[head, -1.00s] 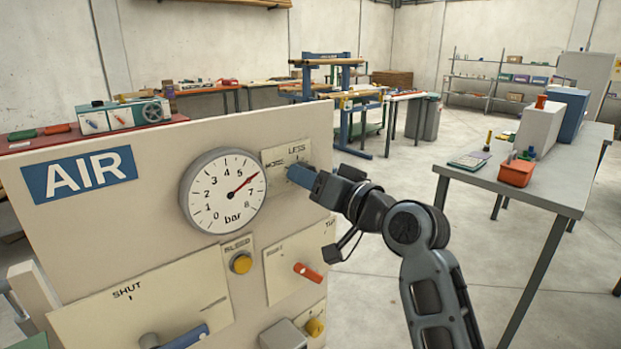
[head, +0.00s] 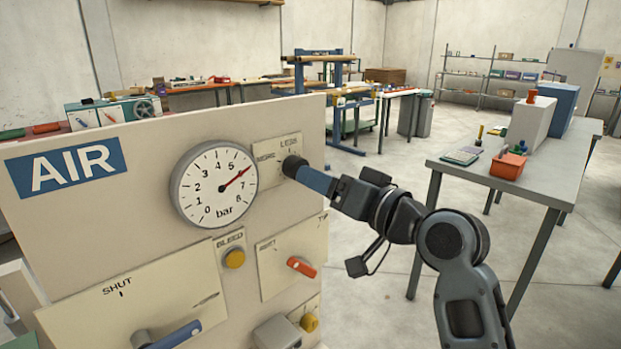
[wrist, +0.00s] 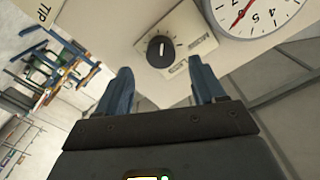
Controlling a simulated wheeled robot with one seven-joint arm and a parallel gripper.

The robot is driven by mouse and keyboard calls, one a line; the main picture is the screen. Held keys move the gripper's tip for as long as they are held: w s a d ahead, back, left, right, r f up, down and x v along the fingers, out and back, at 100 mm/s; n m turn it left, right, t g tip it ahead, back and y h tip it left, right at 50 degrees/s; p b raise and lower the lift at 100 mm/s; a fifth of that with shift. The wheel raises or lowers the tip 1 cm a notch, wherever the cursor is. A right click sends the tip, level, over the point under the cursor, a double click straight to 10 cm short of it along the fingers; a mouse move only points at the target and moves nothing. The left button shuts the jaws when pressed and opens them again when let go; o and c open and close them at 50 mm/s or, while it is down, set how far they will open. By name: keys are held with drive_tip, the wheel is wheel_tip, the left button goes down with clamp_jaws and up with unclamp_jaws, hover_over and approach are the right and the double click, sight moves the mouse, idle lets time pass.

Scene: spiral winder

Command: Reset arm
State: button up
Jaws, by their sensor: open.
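My gripper (head: 312,178) has blue fingers and is by the dark regulator knob (head: 291,166) between the MORE and LESS marks on the AIR panel (head: 120,240). In the wrist view, my gripper (wrist: 163,84) is open and empty, its two fingers apart. The black knob (wrist: 160,51) lies beyond the fingertips, clear of both. The pressure gauge (head: 213,184) is left of the knob, its red needle pointing up and right, near 5 to 6.
Below are a yellow BLEED button (head: 234,258), an orange lever (head: 301,267) and a blue-handled valve (head: 173,335) under SHUT. A grey table (head: 520,170) with an orange bin (head: 508,165) stands at right. Open floor lies between panel and table.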

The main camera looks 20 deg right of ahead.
drive_tip(key=shift+v, duration=1)
drive_tip(key=shift+f, duration=0.1)
drive_tip(key=s+f+m+g+h, duration=0.1)
drive_tip(key=s+f+h, duration=0.4)
drive_tip(key=s+f, duration=1.3)
drive_tip(key=s+a+n+g, duration=0.1)
drive_tip(key=s+a+n, duration=0.1)
drive_tip(key=s, duration=2.2)
drive_tip(key=shift+s+a+n+h, duration=0.15)
drive_tip(key=shift+s+n+h, duration=0.2)
drive_tip(key=shift+n, duration=0.35)
idle(0.9)
